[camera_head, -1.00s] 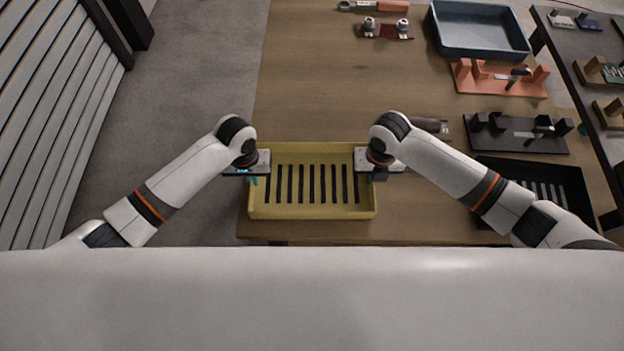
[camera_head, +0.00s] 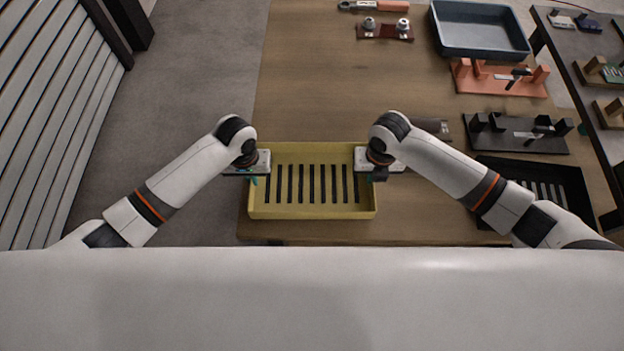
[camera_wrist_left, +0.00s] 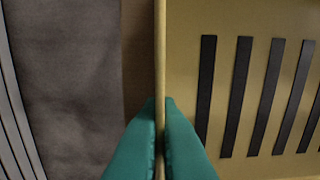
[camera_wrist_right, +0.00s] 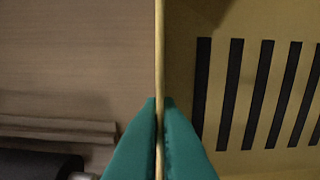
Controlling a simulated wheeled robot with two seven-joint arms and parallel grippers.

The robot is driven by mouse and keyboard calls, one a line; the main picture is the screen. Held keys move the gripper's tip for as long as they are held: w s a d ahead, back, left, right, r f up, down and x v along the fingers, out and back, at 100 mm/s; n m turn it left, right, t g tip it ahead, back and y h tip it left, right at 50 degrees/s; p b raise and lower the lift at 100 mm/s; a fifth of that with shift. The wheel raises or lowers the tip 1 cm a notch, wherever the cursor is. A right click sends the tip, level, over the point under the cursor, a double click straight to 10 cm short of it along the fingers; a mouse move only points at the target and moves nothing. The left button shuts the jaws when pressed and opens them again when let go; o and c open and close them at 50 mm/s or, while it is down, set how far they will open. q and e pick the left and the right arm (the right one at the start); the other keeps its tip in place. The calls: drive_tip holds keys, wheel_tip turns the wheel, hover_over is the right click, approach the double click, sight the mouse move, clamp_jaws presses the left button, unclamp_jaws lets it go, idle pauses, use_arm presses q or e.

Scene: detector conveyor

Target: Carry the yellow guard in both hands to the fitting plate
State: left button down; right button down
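The yellow guard (camera_head: 312,211) is a shallow open box with a row of dark slots in its floor. It is at the near left end of the wooden table, level in the head view. My left gripper (camera_head: 254,178) is shut on its left wall; the teal fingertips pinch the wall in the left wrist view (camera_wrist_left: 161,110). My right gripper (camera_head: 372,178) is shut on the right wall, as the right wrist view (camera_wrist_right: 160,110) also shows. I cannot tell whether the guard touches the table. I cannot tell for sure which item is the fitting plate.
A black slotted tray (camera_head: 489,167) lies right of my right arm. Behind it are a black fixture (camera_head: 520,143), an orange fixture (camera_head: 490,84) and a blue tray (camera_head: 480,35). A dark red piece with two knobs (camera_head: 385,34) lies at the back. The table's middle (camera_head: 320,90) is clear.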

use_arm(q)
drive_tip(key=shift+w+r, duration=0.15)
drive_tip(key=shift+r, duration=0.1)
use_arm(e)
drive_tip(key=shift+w+r, duration=0.1)
drive_tip(key=shift+r, duration=0.2)
